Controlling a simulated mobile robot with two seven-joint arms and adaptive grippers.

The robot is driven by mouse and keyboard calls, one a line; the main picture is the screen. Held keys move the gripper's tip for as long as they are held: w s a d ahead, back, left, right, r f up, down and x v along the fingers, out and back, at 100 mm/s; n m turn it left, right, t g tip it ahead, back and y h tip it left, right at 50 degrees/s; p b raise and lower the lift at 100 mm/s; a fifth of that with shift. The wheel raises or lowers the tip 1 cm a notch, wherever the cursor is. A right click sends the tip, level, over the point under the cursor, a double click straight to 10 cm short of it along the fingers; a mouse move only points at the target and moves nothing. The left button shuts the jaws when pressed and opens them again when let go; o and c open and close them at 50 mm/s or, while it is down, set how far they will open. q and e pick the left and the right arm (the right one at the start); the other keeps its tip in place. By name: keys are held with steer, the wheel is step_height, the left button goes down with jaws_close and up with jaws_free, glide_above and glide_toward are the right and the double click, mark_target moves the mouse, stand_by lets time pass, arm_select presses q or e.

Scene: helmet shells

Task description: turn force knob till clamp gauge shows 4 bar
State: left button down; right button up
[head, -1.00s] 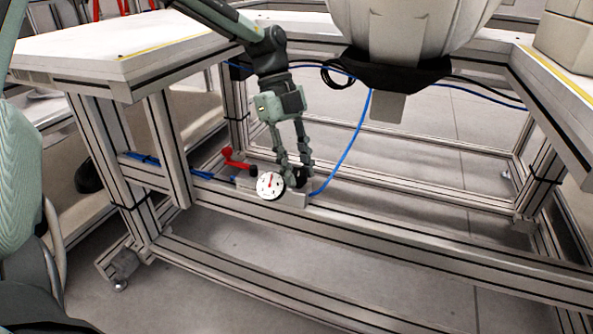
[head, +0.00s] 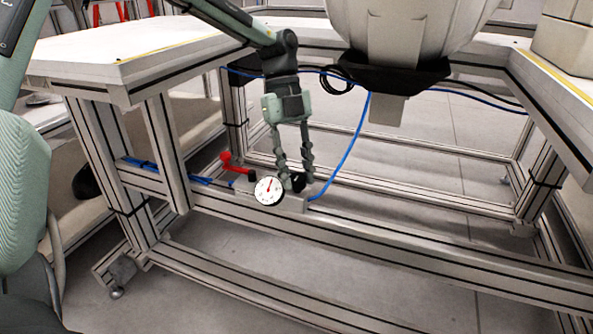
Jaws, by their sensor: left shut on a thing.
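The clamp gauge (head: 268,190) is a round white dial with a red needle, on the front of a small light block (head: 293,203) on the frame's lower rail. Its needle points roughly upward; its numbers are too small to read. The force knob (head: 297,182) is a small black knob just right of and behind the gauge, partly hidden by fingers. My left gripper (head: 295,178) points down from above, its two fingers shut around the knob. My right gripper is not in view.
A red lever (head: 233,163) stands left of the gauge. A blue hose (head: 349,150) rises from the block's right end. White tabletops (head: 130,50) overhang the rail at left and right. A large pale shell (head: 400,35) hangs above centre. Floor under the frame is clear.

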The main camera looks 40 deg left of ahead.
arm_select(q)
steer(key=c, duration=1.2)
jaws_free()
steer(key=shift+v, duration=4)
